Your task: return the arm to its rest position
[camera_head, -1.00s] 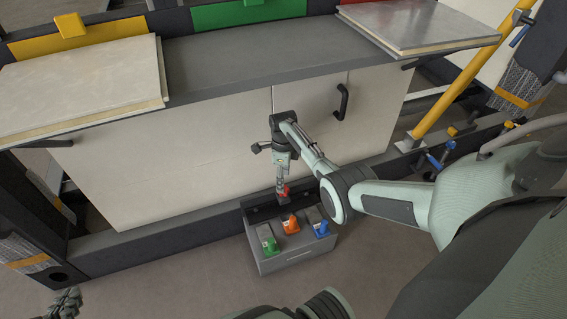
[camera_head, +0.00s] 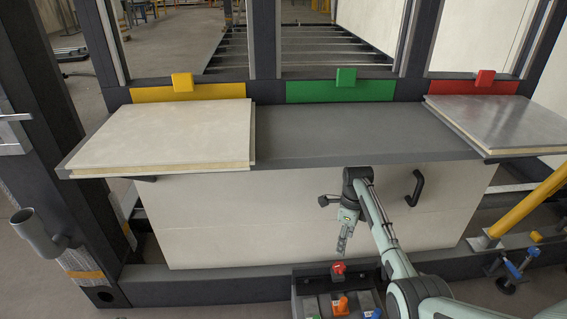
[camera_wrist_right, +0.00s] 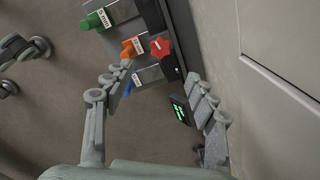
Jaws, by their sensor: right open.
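My right arm (camera_head: 385,235) comes in from the lower right of the head view. Its gripper (camera_head: 343,243) hangs in front of the white cabinet panel, above the grey tool box. In the right wrist view the two fingers of the gripper (camera_wrist_right: 155,85) stand wide apart with nothing between them. My left arm is outside the head view.
The grey box (camera_head: 299,295) holds red (camera_head: 338,268), orange (camera_head: 341,304) and green (camera_wrist_right: 96,20) handled items. White panels (camera_head: 220,220) with a black handle (camera_head: 415,188) stand close behind my gripper. A cream board (camera_head: 165,135) and a metallic board (camera_head: 500,120) lie on the counter (camera_head: 335,140).

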